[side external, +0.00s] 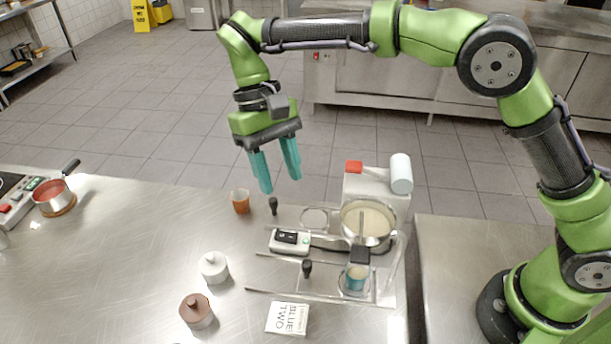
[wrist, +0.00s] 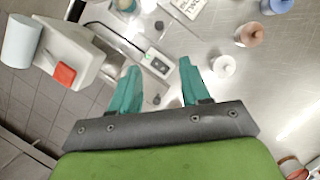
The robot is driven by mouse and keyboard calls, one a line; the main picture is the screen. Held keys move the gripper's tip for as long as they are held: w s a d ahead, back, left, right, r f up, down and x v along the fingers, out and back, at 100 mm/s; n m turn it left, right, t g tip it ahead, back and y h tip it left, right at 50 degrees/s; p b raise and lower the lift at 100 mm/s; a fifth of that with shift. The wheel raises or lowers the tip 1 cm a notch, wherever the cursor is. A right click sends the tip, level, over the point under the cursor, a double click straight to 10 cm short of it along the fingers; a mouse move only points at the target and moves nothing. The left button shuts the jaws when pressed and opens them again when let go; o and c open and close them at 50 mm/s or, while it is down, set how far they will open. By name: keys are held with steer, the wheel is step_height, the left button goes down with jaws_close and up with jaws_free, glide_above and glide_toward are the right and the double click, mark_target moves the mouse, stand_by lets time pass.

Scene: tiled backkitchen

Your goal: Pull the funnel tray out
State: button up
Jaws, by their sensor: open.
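In the side view, clear tray-like parts lie on the steel counter, one with a round opening (side external: 315,217) and a black knob (side external: 273,206) at its left. A second clear piece holds a teal cup (side external: 356,279) and has another black knob (side external: 307,268). I cannot tell for certain which is the funnel tray. My gripper (side external: 281,184) is open and empty, pointing down above the counter's far edge, apart from everything. In the wrist view, the far black knob (wrist: 156,99) shows between the spread fingers (wrist: 159,66); the other knob (wrist: 159,25) is beyond.
A white machine (side external: 376,181) with a red block and a bowl of cream (side external: 368,220) stands to the right. A small switch box (side external: 289,241) lies between the knobs. An orange cup (side external: 240,201), white jar (side external: 213,267), brown jar (side external: 196,311) and book (side external: 287,318) are nearby. The left counter is mostly clear.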

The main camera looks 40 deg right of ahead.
glide_toward(306, 262)
steer(key=x, duration=0.8)
steer(key=shift+s+f, duration=0.15)
steer(key=shift+f, duration=0.25)
jaws_close()
